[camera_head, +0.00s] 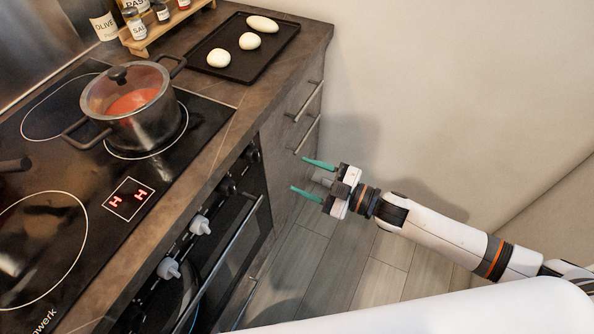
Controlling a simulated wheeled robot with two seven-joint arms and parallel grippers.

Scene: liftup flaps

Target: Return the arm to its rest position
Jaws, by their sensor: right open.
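My right gripper (315,178) has two green fingers spread apart with nothing between them. It is beside the front of the counter, in front of the drawers and over the floor. My right arm (440,230) is white with black and orange bands. It reaches in from the right edge toward the left. My left gripper does not show in the head view.
A lidded pot (150,125) with red contents stands on the black cooktop (50,235). A dark tray (215,72) holds three pale pieces. A wooden rack (150,35) holds jars. Oven knobs (200,225) and drawer handles (308,100) stick out. The floor (345,275) is clear.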

